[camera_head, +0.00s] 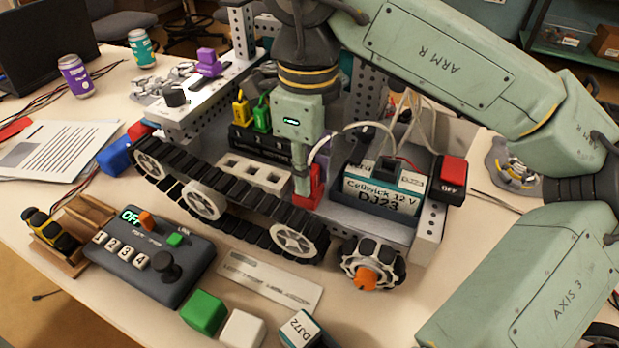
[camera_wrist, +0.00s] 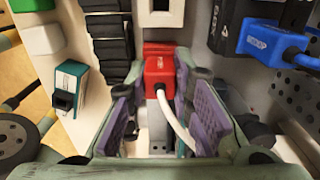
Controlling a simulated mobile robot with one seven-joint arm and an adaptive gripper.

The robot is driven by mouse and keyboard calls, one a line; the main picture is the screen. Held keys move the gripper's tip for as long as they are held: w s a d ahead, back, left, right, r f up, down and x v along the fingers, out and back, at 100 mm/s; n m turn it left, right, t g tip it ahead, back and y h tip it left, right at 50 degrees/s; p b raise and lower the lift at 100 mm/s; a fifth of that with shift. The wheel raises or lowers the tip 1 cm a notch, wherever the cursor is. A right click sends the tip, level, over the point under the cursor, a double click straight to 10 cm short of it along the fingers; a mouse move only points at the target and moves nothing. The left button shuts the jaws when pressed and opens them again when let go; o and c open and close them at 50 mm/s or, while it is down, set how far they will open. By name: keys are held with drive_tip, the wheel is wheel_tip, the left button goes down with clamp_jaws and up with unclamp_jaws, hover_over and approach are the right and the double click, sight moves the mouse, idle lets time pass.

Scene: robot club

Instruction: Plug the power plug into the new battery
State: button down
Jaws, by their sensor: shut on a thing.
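A teal and black battery marked "Cellwick 12 V DJ23" (camera_head: 378,210) sits in the model robot, right of my gripper. A smaller teal block marked DJ72 (camera_head: 299,329) lies on the table at the front. Which battery is new is not evident.
A white slotted block (camera_head: 252,172) lies left of my gripper. A red OFF switch (camera_head: 453,170) is right of the battery. A control box (camera_head: 150,255) and green block (camera_head: 204,312) are in front. In the wrist view a blue plug (camera_wrist: 268,42) is at right.

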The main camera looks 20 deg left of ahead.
drive_tip(key=shift+r+p, duration=1.25)
drive_tip(key=shift+r, duration=0.7)
drive_tip(key=c, duration=2)
unclamp_jaws()
drive_tip(key=shift+c, duration=0.2)
clamp_jaws()
